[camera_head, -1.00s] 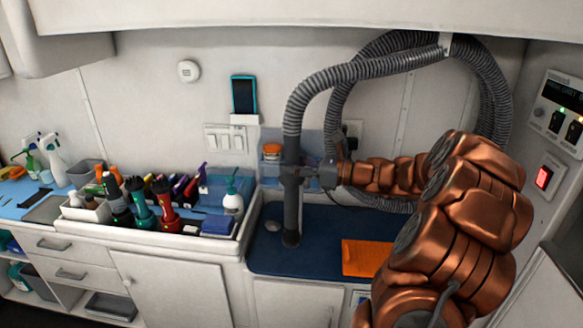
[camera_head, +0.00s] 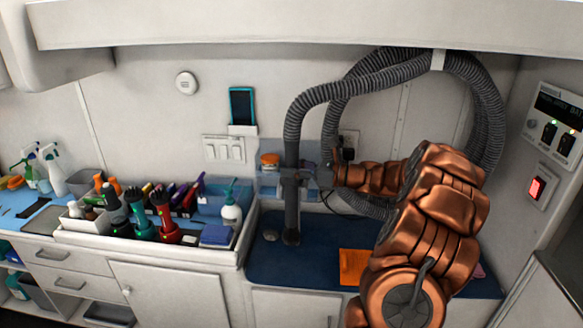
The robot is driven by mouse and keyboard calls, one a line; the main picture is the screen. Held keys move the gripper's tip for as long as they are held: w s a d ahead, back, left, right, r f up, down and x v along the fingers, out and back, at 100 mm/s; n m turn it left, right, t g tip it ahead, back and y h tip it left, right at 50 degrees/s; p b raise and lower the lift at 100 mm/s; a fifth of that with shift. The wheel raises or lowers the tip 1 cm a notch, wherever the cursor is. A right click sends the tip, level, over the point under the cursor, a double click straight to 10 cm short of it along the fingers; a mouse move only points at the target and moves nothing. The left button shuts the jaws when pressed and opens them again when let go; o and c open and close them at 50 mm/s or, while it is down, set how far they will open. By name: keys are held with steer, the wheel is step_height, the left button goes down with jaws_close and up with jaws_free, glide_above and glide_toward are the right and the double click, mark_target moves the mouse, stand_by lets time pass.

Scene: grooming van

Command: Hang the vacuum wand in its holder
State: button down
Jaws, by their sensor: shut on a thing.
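The vacuum wand (camera_head: 291,213) is a dark grey upright tube with a ribbed grey hose (camera_head: 350,78) rising from its top and looping to the right. My gripper (camera_head: 299,178) is shut on the wand's upper part, reaching in from the right. The wand's lower end is close to the blue counter mat; I cannot tell whether it touches. A translucent bluish bin or shelf on the wall shows behind the wand. I cannot make out the wand's holder for certain.
An orange cloth (camera_head: 354,266) lies on the blue counter mat (camera_head: 270,262). To the left, a tray (camera_head: 160,247) holds several clippers and bottles. A phone (camera_head: 242,106) is on the wall. A control panel (camera_head: 557,128) and a red switch (camera_head: 538,188) are on the right wall.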

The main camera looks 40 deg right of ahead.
steer(key=shift+w+d+p, duration=1.3)
steer(key=shift+w+p, duration=0.05)
steer(key=shift+w, duration=0.1)
steer(key=shift+r, duration=0.1)
steer(key=shift+f, duration=0.7)
stand_by(0.7)
jaws_free()
stand_by(0.7)
steer(key=shift+d, duration=0.1)
stand_by(0.4)
steer(key=p+v, duration=0.3)
steer(key=v, duration=0.7)
stand_by(1.5)
